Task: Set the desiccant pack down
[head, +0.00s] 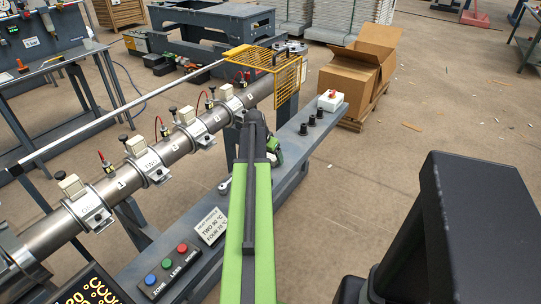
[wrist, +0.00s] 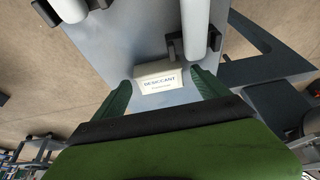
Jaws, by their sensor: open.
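The desiccant pack (wrist: 157,82) is a small white block with a printed "DESICCANT" label, in the middle of the wrist view. It appears to lie on a blue-grey surface (wrist: 130,45). My gripper (wrist: 162,88) is open, with one green finger on each side of the pack. A gap shows beside the pack, mostly on the right. In the head view my gripper (head: 274,149) is over the long grey bench (head: 290,143), largely behind my green arm. I cannot make out the pack in the head view.
In the wrist view a pale cylinder with a black fitting (wrist: 196,28) stands just beyond the pack, and another pale part (wrist: 70,8) at upper left. In the head view the steel barrel (head: 175,148) runs left of the bench, with a yellow guard (head: 285,80) beyond.

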